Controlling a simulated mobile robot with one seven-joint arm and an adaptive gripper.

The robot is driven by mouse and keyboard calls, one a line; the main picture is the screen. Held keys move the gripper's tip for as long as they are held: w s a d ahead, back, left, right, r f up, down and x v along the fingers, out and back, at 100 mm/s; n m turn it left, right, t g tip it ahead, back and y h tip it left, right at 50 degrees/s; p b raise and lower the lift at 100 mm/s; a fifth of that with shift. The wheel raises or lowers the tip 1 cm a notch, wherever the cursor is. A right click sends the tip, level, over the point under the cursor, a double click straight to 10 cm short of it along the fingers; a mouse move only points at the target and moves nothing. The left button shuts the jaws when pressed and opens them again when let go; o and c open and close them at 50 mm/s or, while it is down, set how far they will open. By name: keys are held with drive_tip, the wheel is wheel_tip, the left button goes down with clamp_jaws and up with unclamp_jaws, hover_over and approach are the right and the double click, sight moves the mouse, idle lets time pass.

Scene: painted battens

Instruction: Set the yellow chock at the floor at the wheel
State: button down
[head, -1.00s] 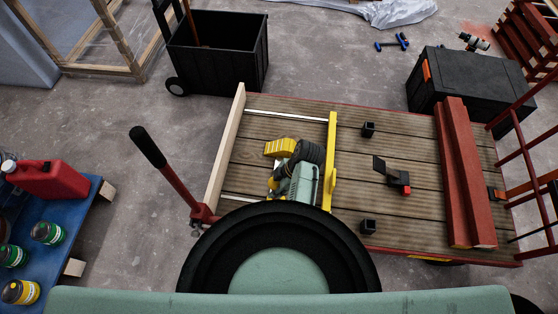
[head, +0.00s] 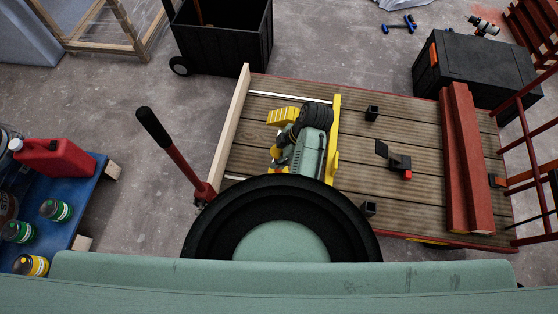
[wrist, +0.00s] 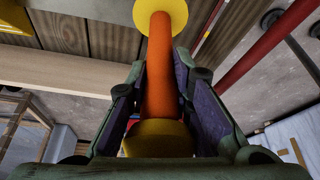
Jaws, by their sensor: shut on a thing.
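The yellow chock (head: 283,116) shows in the head view as a ribbed yellow block above the wooden deck of a flatbed trolley (head: 400,145), left of my arm's wrist. In the wrist view my gripper (wrist: 158,80) is shut around an orange bar with yellow ends, which appears to be the chock's handle (wrist: 160,50). The wedge's underside is hidden. A yellow and dark piece (head: 430,243) shows under the trolley's near edge; it may be a wheel, but mostly it is covered. The floor at that wheel is hidden.
A red handle lever (head: 172,145) rises at the trolley's left, beside a pale end board (head: 230,130). Red beams (head: 466,160) lie on the deck's right. A blue bench (head: 85,190) with cans stands left. Floor between bench and trolley is clear.

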drive_tip(key=shift+r, duration=0.4)
